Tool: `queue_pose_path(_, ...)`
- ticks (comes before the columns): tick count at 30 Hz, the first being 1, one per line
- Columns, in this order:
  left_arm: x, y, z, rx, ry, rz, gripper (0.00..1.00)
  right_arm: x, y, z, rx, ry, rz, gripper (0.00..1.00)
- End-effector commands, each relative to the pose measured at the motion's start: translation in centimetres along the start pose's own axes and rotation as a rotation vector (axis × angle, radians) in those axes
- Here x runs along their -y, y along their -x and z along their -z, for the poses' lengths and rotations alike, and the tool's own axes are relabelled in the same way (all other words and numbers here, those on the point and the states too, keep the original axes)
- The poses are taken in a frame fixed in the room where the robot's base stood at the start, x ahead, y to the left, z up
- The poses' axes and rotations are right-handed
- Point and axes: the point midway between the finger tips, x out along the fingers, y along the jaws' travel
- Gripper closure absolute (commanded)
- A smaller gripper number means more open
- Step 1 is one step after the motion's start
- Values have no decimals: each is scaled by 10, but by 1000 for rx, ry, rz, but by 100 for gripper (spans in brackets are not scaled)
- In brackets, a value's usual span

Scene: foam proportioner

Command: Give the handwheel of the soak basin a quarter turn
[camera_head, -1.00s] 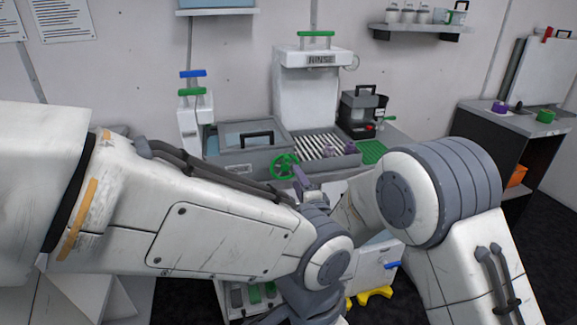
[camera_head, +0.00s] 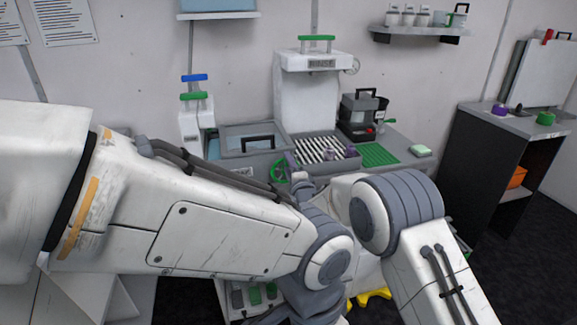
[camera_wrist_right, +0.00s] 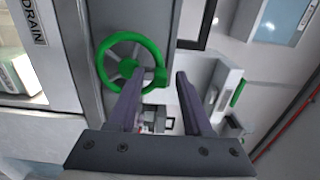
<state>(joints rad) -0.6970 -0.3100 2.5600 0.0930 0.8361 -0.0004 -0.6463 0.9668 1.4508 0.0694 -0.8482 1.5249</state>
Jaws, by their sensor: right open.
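The green handwheel (camera_head: 276,171) is on the front of the grey soak basin (camera_head: 262,162), partly hidden by my right gripper (camera_head: 292,164). In the right wrist view the handwheel (camera_wrist_right: 119,40) shows as a green ring with grey spokes and a green hub. A green knob (camera_wrist_right: 160,76) sits on its rim. My right gripper (camera_wrist_right: 158,80) is open. One finger overlaps the wheel's lower rim, and the knob appears between the fingertips. I cannot tell whether they touch. My left arm crosses the head view, but its gripper is out of sight.
A striped rack tray (camera_head: 322,148) and a green mat (camera_head: 378,154) lie right of the basin. The white rinse unit (camera_head: 305,95) stands behind. A dark container (camera_head: 360,112) stands near it. In the wrist view a DRAIN label (camera_wrist_right: 30,22) is left of the wheel.

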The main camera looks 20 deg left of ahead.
Motion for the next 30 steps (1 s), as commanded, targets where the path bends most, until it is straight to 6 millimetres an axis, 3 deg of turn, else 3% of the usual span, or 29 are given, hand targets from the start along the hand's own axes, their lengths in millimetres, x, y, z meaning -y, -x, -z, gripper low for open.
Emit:
queue_pose_path(3, 0, 0, 0, 0, 0, 0, 50, 0, 0, 0, 0, 0, 0, 54)
queue_pose_path(6, 0, 0, 0, 0, 0, 0, 50, 0, 0, 0, 0, 0, 0, 92)
queue_pose_path(7, 0, 0, 0, 0, 0, 0, 50, 0, 0, 0, 0, 0, 0, 100)
queue_pose_path(20, 1, -8, 0, 0, 0, 0, 50, -2, 0, -2, 0, 49, 0, 100)
queue_pose_path(30, 3, -36, -2, 0, 0, 0, 50, -7, 1, -13, 1, 288, 0, 100)
